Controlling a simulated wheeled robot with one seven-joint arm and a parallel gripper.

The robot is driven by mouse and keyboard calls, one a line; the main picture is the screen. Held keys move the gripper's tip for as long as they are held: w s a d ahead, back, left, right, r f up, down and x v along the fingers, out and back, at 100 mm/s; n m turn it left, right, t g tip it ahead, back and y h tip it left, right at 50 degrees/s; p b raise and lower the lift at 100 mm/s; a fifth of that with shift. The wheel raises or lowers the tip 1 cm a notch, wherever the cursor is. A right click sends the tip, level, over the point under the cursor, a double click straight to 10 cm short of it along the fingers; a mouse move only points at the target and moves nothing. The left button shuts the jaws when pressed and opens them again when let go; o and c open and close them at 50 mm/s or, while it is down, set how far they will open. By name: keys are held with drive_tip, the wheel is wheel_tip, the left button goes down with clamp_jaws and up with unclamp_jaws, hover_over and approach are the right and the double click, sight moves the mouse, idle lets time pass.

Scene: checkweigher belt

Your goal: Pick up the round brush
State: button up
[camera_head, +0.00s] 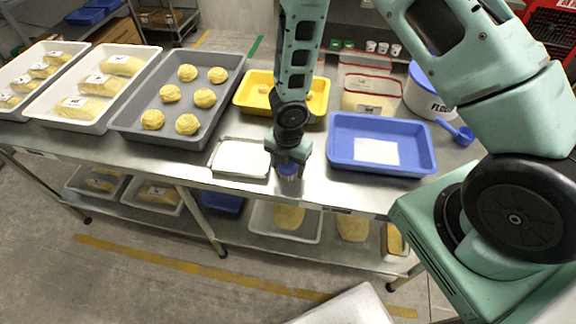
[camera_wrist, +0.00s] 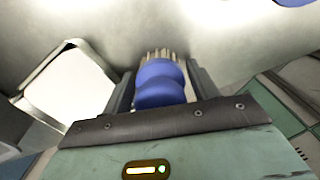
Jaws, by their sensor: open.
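The round brush (camera_wrist: 160,84) has a blue handle and pale bristles. In the wrist view it sits between the two fingers of my gripper (camera_wrist: 157,88), with its bristles pointing away from the palm. The fingers stand either side of the blue handle; a narrow gap seems to show at the sides. In the head view my gripper (camera_head: 288,160) is low over the front edge of the steel table, and the blue brush (camera_head: 288,171) shows just under it, partly hidden by the gripper.
A small metal scale (camera_head: 241,158) lies close left of my gripper, and a blue tray (camera_head: 427,152) lies to the right. A yellow tray (camera_head: 256,78) is behind. A grey tray (camera_head: 232,84) of dough balls stands further left. Little bare table surrounds the brush.

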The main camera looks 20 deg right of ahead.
drive_tip(key=c, duration=0.8)
drive_tip(key=shift+c, duration=0.2)
wheel_tip(320, 180, up, 10)
drive_tip(key=shift+r+p, duration=0.1)
drive_tip(key=shift+p, duration=0.4)
drive_tip(key=shift+o, duration=1)
